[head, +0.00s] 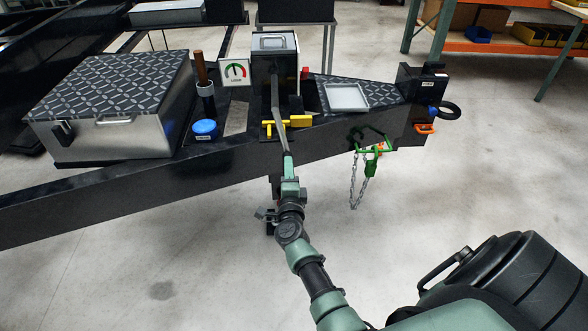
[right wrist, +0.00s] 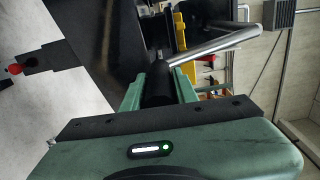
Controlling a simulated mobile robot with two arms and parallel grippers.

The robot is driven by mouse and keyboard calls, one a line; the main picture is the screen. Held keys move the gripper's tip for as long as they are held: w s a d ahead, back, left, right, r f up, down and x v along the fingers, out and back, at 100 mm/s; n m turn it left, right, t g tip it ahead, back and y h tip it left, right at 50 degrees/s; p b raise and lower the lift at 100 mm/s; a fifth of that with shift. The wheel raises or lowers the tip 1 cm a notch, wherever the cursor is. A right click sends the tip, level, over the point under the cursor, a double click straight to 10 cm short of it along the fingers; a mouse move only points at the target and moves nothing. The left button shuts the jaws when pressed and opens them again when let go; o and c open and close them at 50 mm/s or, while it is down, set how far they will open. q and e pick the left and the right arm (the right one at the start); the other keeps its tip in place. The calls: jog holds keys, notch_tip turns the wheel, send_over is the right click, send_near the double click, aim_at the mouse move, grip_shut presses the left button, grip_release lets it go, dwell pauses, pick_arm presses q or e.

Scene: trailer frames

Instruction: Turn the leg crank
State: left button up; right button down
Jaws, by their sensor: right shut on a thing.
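The leg crank (head: 279,108) is a grey metal bar hanging down in front of the trailer's jack post, with its lower end at my right gripper (head: 288,162). In the right wrist view its bent metal rod (right wrist: 216,45) runs to a black grip (right wrist: 157,84). The green fingers of my right gripper (right wrist: 159,88) stand on both sides of that grip and are shut on it. The fingertips are partly hidden in the head view. My left gripper is not in view.
The black trailer frame (head: 120,184) bears a patterned toolbox (head: 110,95), a gauge sign (head: 234,72), a blue cap (head: 205,128), a yellow lever (head: 287,121) and a metal tray (head: 346,97). A chain (head: 354,188) hangs at right. The floor in front is clear.

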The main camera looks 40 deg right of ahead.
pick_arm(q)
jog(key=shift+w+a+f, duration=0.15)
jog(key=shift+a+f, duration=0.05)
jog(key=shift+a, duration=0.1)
pick_arm(e)
jog(key=shift+w+a+f, duration=0.15)
jog(key=shift+w+a, duration=0.25)
jog(key=shift+a, duration=0.3)
jog(key=shift+w+a+f, duration=0.1)
jog(key=shift+w+a, duration=0.25)
jog(key=shift+a, duration=0.35)
jog(key=c, duration=1.1)
grip_release()
jog(key=shift+w+a, duration=0.1)
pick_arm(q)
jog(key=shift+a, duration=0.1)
pick_arm(e)
jog(key=shift+r, duration=0.1)
